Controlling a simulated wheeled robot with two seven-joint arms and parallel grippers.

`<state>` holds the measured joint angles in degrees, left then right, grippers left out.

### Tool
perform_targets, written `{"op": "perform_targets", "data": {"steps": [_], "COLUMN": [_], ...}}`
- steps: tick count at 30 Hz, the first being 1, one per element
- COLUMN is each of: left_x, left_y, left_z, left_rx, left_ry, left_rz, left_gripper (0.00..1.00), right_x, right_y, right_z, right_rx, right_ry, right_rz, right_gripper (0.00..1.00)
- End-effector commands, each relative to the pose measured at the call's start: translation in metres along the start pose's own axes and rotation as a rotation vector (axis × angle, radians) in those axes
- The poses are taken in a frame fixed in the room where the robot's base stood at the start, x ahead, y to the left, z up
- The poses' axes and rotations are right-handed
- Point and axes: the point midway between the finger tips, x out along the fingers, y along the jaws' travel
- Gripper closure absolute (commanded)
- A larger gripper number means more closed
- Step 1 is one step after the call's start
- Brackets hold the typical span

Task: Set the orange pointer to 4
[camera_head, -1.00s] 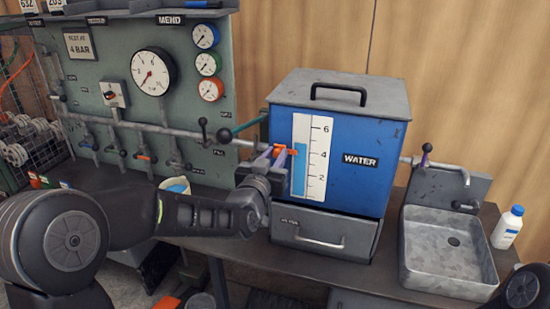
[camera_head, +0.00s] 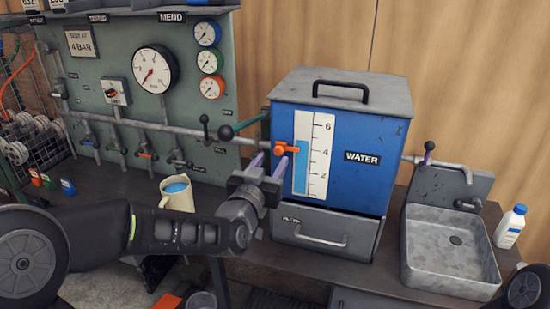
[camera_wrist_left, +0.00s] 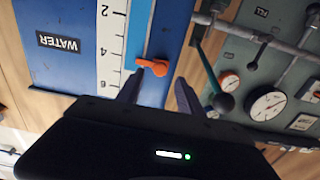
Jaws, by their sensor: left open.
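The orange pointer (camera_head: 285,148) sits on the left edge of the white scale on the blue water tank (camera_head: 365,150). Its tip lies about level with the 4 mark in the head view. It also shows in the left wrist view (camera_wrist_left: 152,66), near the 4. My left gripper (camera_head: 267,166) is open and empty, just left of and below the pointer, apart from it. Its two fingers (camera_wrist_left: 155,90) show in the left wrist view, with the pointer beyond them. My right gripper is not in view.
A metal sink (camera_head: 450,245) and a white bottle (camera_head: 510,226) stand right of the tank. A jug (camera_head: 177,194) of blue liquid stands on the bench at left. Pipes and a lever (camera_head: 225,132) lie close left of the tank.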

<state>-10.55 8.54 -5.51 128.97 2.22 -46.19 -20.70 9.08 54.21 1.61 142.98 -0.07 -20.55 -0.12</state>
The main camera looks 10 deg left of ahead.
Motion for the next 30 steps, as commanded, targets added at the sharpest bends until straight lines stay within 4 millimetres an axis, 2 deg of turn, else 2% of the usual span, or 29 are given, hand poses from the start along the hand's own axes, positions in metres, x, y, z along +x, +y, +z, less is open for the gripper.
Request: {"op": "perform_targets", "data": {"steps": [3, 7, 20, 23, 26, 29, 30], "left_x": [-0.018, -0.029, -0.03, -0.033, -0.037, -0.05, -0.059], "left_y": [0.0, 0.0, 0.002, 0.013, 0.031, 0.05, 0.056], "left_z": [0.0, 0.0, 0.005, 0.026, 0.068, 0.128, 0.156], "left_rx": [-0.001, 0.0, -0.032, -0.093, -0.136, -0.18, -0.198], "left_ry": [0.002, 0.001, -0.018, -0.094, -0.211, -0.378, -0.456], "left_rz": [-0.001, -0.001, 0.007, 0.04, 0.077, 0.107, 0.115], "left_gripper": [0.56, 0.56, 0.56, 0.56, 0.56, 0.56, 0.56], "right_x": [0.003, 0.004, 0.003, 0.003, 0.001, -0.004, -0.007], "right_y": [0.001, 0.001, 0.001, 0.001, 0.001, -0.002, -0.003], "right_z": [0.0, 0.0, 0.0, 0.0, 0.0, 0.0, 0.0], "right_rx": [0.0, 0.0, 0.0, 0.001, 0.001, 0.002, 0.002], "right_ry": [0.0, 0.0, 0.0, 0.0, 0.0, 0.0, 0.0], "right_rz": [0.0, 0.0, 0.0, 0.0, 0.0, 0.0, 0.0], "right_gripper": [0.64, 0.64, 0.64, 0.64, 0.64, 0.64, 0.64]}}
